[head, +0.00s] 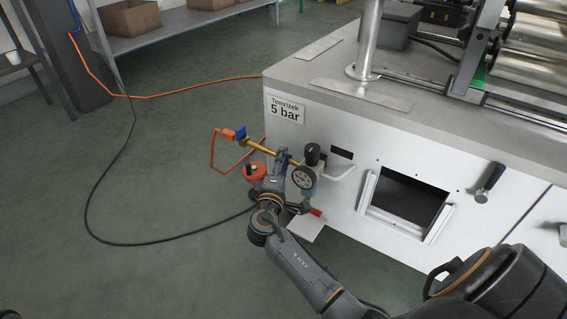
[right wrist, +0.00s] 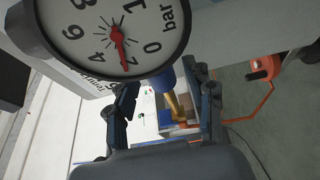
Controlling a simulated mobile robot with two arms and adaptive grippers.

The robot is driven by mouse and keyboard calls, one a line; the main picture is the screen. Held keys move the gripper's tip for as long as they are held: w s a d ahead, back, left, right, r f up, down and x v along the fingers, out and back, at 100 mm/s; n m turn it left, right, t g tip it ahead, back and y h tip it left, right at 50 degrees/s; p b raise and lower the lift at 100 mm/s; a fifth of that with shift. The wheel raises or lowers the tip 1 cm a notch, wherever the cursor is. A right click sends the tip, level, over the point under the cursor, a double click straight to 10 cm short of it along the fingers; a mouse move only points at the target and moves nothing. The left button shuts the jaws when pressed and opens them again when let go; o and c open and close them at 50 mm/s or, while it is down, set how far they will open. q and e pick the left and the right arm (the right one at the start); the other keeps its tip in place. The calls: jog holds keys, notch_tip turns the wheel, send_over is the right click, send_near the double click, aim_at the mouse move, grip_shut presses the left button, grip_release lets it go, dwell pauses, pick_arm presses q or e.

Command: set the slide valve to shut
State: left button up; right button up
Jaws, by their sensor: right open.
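A brass pipe (head: 268,149) runs out from the white cabinet's corner. A blue block (head: 239,132) with an orange fitting (head: 228,134) is at its outer end. A blue sleeve sits on the pipe by the gauge, between my fingers in the right wrist view (right wrist: 165,80). I cannot tell for sure which blue part is the slide valve, nor its setting. The pressure gauge (head: 303,177) stands close beside my right gripper (head: 283,157); its red needle points near 2 in the right wrist view (right wrist: 90,30). My right gripper is open around the pipe line, contact unclear.
An orange-red round part (head: 254,171) is left of my right gripper. An orange hose (head: 190,92) and black cable (head: 120,243) lie on otherwise clear floor.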

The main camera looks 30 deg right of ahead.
jog(key=shift+x, duration=1.15)
grip_shut()
